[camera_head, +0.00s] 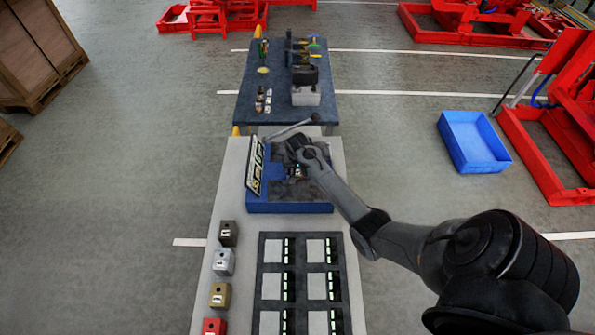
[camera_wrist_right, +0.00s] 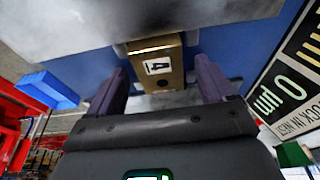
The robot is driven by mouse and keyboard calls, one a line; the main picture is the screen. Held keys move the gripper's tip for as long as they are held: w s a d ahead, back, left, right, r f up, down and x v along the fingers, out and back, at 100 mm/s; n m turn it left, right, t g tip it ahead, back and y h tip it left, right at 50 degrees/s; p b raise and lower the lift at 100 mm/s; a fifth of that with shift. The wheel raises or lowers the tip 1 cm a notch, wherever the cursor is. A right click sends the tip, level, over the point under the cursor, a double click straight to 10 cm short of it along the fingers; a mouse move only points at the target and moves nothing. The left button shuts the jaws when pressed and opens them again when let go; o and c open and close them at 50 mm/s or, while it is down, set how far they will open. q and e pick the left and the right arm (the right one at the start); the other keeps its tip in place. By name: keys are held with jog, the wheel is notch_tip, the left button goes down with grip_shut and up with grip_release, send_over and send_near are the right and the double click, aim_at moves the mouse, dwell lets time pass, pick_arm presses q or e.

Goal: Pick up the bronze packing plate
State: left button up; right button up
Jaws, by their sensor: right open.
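In the right wrist view, a bronze-coloured block (camera_wrist_right: 170,80) with a white label reading 4 sits between the two fingers of my right gripper (camera_wrist_right: 160,70). I take it as the bronze packing plate. Gaps show on both sides, so the fingers are open around it and not closed on it. In the head view, my right gripper (camera_head: 297,166) is over the blue station (camera_head: 290,208) on the near bench, and the arm hides much of that station. My left gripper is not in view.
Brown, silver, gold and red blocks stand along the left of the near bench (camera_head: 205,300), beside a dark tray (camera_head: 291,270) with white pads. A lettered board (camera_head: 255,167) leans at the station's left. A blue bin (camera_head: 473,142) lies on the floor at right.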

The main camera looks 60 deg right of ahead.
aim_at(297, 170)
jog(key=shift+c, duration=0.2)
jog(key=shift+r, duration=0.1)
grip_shut()
jog(key=shift+r, duration=0.1)
jog(key=shift+r, duration=0.4)
notch_tip(297, 170, up, 3)
jog(key=shift+r, duration=0.15)
jog(key=s+d+r+b, duration=0.1)
jog(key=s+d+r, duration=0.4)
jog(key=s, duration=0.5)
jog(key=shift+s+r, duration=0.2)
jog(key=shift+r, duration=0.65)
